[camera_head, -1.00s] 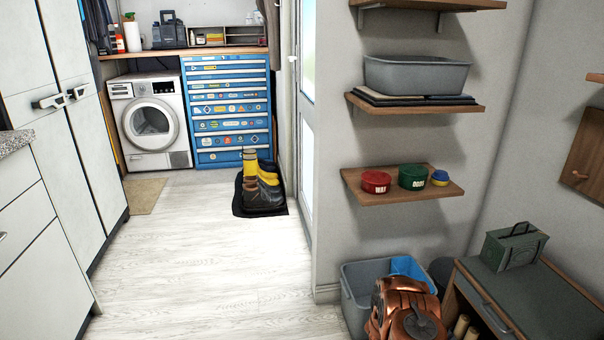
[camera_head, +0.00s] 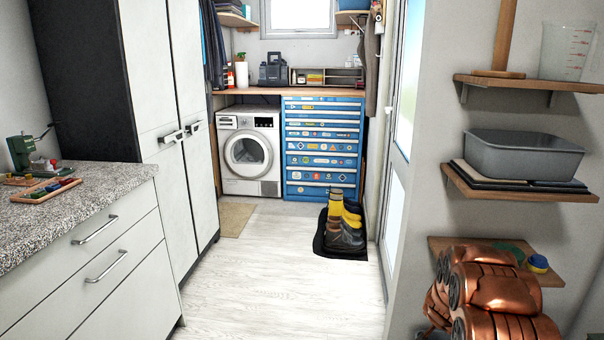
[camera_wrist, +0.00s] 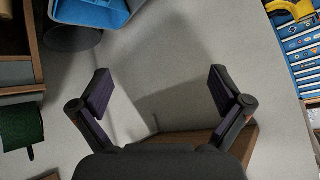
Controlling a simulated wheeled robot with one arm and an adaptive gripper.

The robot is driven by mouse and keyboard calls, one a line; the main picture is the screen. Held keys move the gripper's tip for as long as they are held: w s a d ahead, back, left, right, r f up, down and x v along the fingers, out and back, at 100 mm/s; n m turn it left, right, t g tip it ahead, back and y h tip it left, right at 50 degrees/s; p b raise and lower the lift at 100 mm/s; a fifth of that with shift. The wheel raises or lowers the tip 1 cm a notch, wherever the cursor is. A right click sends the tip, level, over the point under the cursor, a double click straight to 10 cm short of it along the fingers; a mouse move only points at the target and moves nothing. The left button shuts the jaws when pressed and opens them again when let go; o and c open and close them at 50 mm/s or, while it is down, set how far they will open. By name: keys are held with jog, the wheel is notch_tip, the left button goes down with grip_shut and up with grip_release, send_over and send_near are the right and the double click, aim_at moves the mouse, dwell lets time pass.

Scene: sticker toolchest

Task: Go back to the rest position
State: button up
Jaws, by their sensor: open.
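My gripper (camera_wrist: 162,92) shows in the wrist view with its two dark fingers spread apart and nothing between them. A pale wall and part of a wooden shelf (camera_wrist: 185,138) lie behind it. In the head view my copper-coloured arm is folded at the lower right, in front of the lowest wall shelf (camera_head: 450,243). The gripper itself is not visible there. The blue toolchest (camera_head: 320,150) with stickers on its drawers stands at the back beside the washing machine (camera_head: 246,152). Its drawers look shut.
A grey basin (camera_head: 524,155) sits on the middle wall shelf close to my arm. Boots (camera_head: 342,225) stand on a dark mat by the door. A granite counter (camera_head: 70,215) and tall cabinet (camera_head: 170,90) line the left. The floor (camera_head: 270,275) between is clear.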

jog(key=s+a+r+n+y+p, duration=0.2)
jog(key=a+r+p, duration=0.1)
jog(key=a+r, duration=0.5)
jog(key=s+a+r+n+y+p, duration=0.2)
jog(key=a+r+p, duration=0.1)
jog(key=a+r, duration=0.55)
jog(key=s+a+r+n+g+y+p, duration=0.2)
jog(key=s+a+r+n+g+p, duration=0.15)
jog(key=s+a+r, duration=0.65)
jog(key=s+a+r+n+g+p, duration=0.1)
jog(key=s+r+p, duration=0.2)
jog(key=s, duration=0.8)
jog(key=s+a+r+n+g+p, duration=0.2)
jog(key=s+r+p, duration=0.2)
jog(key=s+r, duration=0.4)
jog(key=s+a+r+n+g+p, duration=0.1)
jog(key=s+r, duration=0.5)
jog(key=s, duration=0.8)
jog(key=shift+s+a+r+n+g+p, duration=0.3)
jog(key=shift+a+g+p, duration=0.3)
jog(key=shift+p, duration=0.65)
jog(key=shift+f, duration=0.1)
